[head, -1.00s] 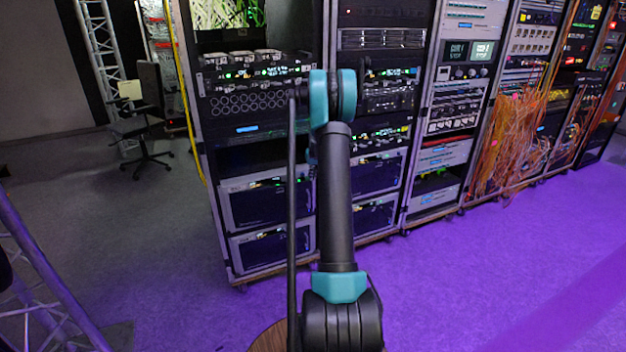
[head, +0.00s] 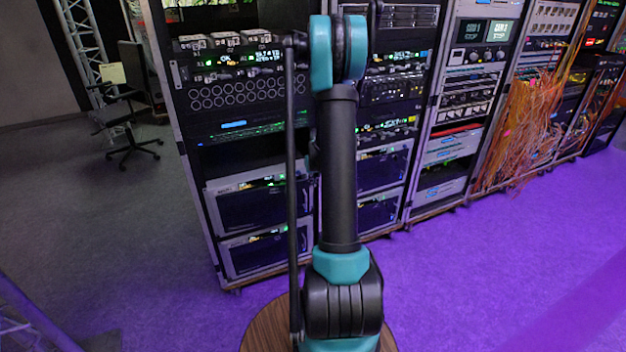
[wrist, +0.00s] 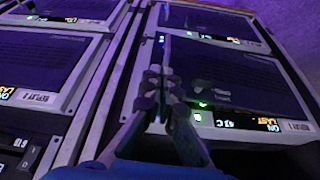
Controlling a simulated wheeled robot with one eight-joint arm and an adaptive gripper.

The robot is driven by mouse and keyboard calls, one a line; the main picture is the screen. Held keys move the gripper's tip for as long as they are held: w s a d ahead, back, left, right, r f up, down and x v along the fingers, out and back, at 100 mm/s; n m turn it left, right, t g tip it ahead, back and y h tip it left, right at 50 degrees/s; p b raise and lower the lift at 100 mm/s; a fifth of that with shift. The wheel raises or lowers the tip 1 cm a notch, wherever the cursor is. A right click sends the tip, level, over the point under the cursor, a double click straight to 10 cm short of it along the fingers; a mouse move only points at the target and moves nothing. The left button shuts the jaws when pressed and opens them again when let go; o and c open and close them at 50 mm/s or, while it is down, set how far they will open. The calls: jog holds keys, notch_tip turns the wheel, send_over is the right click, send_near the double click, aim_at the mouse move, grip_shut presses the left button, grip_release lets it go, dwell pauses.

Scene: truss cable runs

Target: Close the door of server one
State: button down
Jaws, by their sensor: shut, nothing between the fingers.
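Server boxes with dark front panels in pale frames sit low in the racks, two in the left rack (head: 248,205) and two in the rack (head: 378,172) beside it. In the wrist view, tilted, a dark server door panel (wrist: 240,80) lies just beyond my gripper (wrist: 155,80). Another server front (wrist: 45,62) is at the left, past the rack posts. The small labels are too blurred to tell which is server one. I cannot tell how far any door stands open. My gripper's fingers are together and empty, close to the panel's left edge; contact is unclear. My arm hides the gripper in the head view.
Orange cables (head: 520,140) hang from the racks at the right. An office chair (head: 125,115) stands at the far left, and a metal truss (head: 30,320) is at the lower left. The purple-lit floor (head: 480,270) in front of the right racks is clear.

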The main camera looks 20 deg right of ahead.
aim_at(308, 185)
jog(key=shift+w+d+f, duration=0.2)
jog(key=shift+w+f, duration=2.9)
jog(key=shift+w, duration=0.1)
jog(key=shift+n+y, duration=0.4)
jog(key=shift+n, duration=0.4)
jog(key=w, duration=0.5)
jog(key=shift+w+d+r, duration=0.1)
jog(key=shift+w+d, duration=0.1)
